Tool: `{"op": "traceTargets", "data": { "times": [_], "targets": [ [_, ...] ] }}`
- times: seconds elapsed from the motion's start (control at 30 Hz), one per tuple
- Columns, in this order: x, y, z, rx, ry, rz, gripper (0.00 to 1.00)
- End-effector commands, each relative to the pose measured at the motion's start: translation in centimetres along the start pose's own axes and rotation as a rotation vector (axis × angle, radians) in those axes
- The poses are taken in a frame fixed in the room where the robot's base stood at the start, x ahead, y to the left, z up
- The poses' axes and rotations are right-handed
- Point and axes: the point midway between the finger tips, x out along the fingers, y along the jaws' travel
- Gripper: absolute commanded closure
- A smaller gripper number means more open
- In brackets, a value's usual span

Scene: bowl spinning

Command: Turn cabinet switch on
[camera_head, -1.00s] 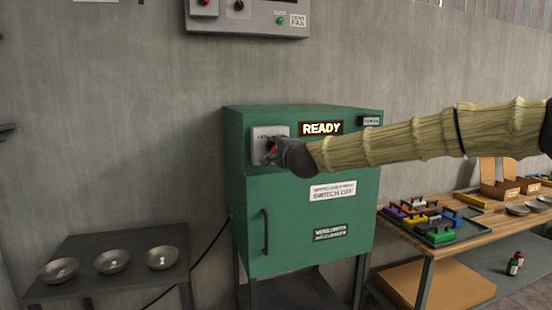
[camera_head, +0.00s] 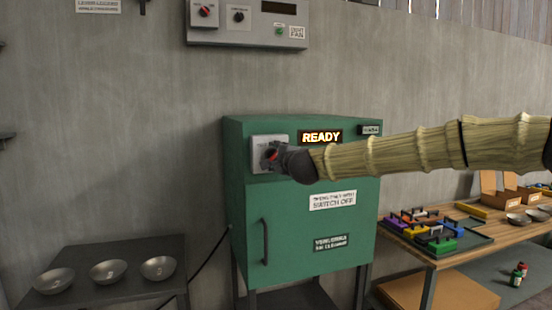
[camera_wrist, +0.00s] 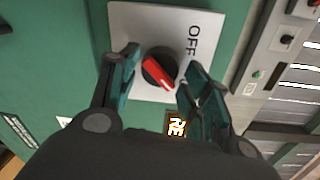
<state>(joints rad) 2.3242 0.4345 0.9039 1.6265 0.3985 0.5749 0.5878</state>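The green cabinet (camera_head: 240,200) stands against the wall with a lit READY display (camera_head: 321,137). Its switch is a black round knob with a red pointer (camera_wrist: 158,72) on a light plate (camera_head: 258,140), marked OFF on one side. In the wrist view the pointer is tilted between the plate's edges. My gripper (camera_head: 270,157) is at the switch, and in the wrist view my gripper (camera_wrist: 161,66) has one finger on each side of the knob, with gaps visible. In the head view my gripper hides much of the knob.
A wall panel (camera_head: 250,37) with knobs hangs above the cabinet. Several metal bowls (camera_head: 109,271) rest on a dark table at left. A wooden bench (camera_head: 410,242) at right holds a tray of coloured padlock-like items. The cabinet door has a vertical handle (camera_head: 265,242).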

Motion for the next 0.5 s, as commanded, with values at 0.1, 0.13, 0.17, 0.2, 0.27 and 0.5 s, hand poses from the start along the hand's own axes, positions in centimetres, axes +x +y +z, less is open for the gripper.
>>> {"op": "traceTargets", "data": {
  "times": [0.1, 0.13, 0.17, 0.2, 0.27, 0.5],
  "targets": [
    [0.0, 0.1, 0.0, -0.001, -0.001, 0.001, 0.42],
    [0.0, 0.1, 0.1, -0.001, -0.001, 0.001, 0.42],
    [0.0, 0.1, 0.1, -0.001, -0.001, 0.001, 0.42],
    [0.0, 0.1, 0.1, -0.001, -0.001, 0.001, 0.42],
    [0.0, 0.1, 0.1, -0.001, -0.001, 0.001, 0.42],
    [-1.1, 0.1, 0.1, -0.001, -0.002, 0.002, 0.42]
  ]
}}
